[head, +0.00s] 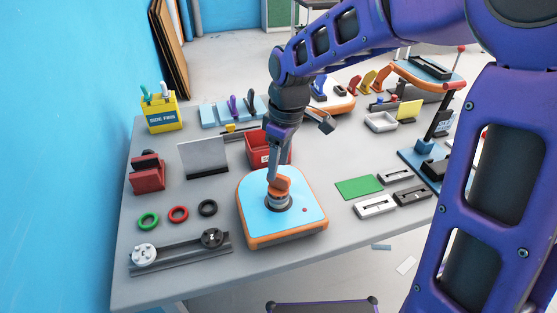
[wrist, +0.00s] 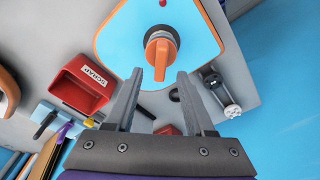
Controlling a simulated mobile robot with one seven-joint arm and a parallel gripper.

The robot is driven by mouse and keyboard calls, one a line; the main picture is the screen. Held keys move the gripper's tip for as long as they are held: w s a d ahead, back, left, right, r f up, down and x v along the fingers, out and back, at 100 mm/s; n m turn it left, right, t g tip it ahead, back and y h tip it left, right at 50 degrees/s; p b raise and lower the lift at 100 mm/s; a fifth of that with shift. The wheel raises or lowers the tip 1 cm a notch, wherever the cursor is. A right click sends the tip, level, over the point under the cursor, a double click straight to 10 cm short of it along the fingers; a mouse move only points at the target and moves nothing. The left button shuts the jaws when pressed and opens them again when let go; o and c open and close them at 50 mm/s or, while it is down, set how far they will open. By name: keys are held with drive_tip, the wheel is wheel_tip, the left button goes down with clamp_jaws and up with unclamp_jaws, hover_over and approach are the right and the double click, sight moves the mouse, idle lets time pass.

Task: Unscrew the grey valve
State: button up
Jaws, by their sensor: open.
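The grey valve (head: 278,204) sits upright in the blue-topped, orange-edged board (head: 255,205) on the table. An orange handle piece (head: 281,187) sits on top of the valve. In the wrist view the valve (wrist: 153,35) shows as a round collar under the orange handle (wrist: 160,56), whose narrow end points toward my gripper. My gripper (head: 274,178) is above the board at the handle. In the wrist view its fingers (wrist: 159,75) are open, one to each side of the handle's end. I cannot tell if they touch it.
A red bin (head: 256,149) stands behind the board. Green (head: 149,221), red (head: 178,214) and black (head: 208,207) rings lie left, near a rail (head: 181,256) with a white (head: 144,254) and a black knob (head: 212,238). A green mat (head: 359,187) lies right.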

sight(278, 175)
drive_tip(key=shift+f+b, duration=1.25)
drive_tip(key=shift+f, duration=0.9)
clamp_jaws()
drive_tip(key=shift+r, duration=0.1)
drive_tip(key=shift+n+p, duration=0.5)
drive_tip(key=shift+p, duration=0.15)
drive_tip(key=shift+n+p, duration=1.15)
drive_tip(key=shift+n, duration=0.05)
